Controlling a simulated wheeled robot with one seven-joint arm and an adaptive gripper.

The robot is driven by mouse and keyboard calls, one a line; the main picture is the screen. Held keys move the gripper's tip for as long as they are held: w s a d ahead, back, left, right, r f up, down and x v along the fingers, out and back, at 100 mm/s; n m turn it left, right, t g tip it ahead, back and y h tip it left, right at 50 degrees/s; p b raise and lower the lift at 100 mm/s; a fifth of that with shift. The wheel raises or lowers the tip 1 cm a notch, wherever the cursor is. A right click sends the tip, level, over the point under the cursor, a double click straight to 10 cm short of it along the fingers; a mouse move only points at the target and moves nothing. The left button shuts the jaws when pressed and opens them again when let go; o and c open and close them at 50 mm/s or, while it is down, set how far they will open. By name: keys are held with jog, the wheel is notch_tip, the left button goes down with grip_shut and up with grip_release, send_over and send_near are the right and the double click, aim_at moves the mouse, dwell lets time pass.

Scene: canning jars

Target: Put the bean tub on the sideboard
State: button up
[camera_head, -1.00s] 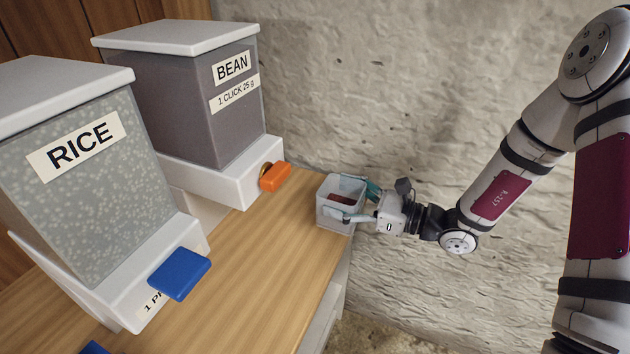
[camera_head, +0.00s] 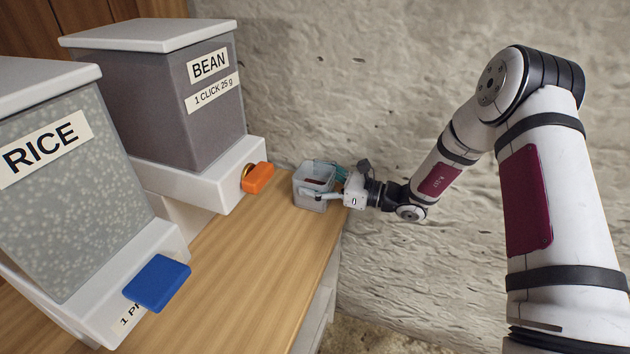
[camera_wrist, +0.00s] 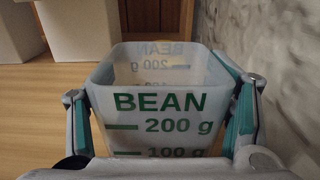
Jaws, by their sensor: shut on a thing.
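The bean tub (camera_head: 311,196) is a small translucent square tub near the right edge of the wooden counter top. In the head view something dark red shows inside it. In the wrist view the tub (camera_wrist: 160,112) is upright, with green "BEAN", "200 g" and "100 g" marks on its near wall. My gripper (camera_head: 328,182) comes from the right, with a finger on each side of the tub, shut on it. In the wrist view my gripper's fingers (camera_wrist: 163,110) flank the tub's left and right walls. Whether the tub's base touches the counter is unclear.
The bean dispenser (camera_head: 180,110) with an orange lever (camera_head: 257,178) stands left of the tub. The rice dispenser (camera_head: 75,190) with a blue lever (camera_head: 157,283) is nearer. Free wooden counter (camera_head: 255,270) lies in front. A rough wall (camera_head: 400,80) stands close behind.

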jog(key=shift+f, duration=0.15)
jog(key=o, duration=1.3)
jog(key=shift+d, duration=0.25)
jog(key=v, duration=1.1)
jog(key=shift+s+d, duration=0.2)
jog(key=shift+d, duration=0.05)
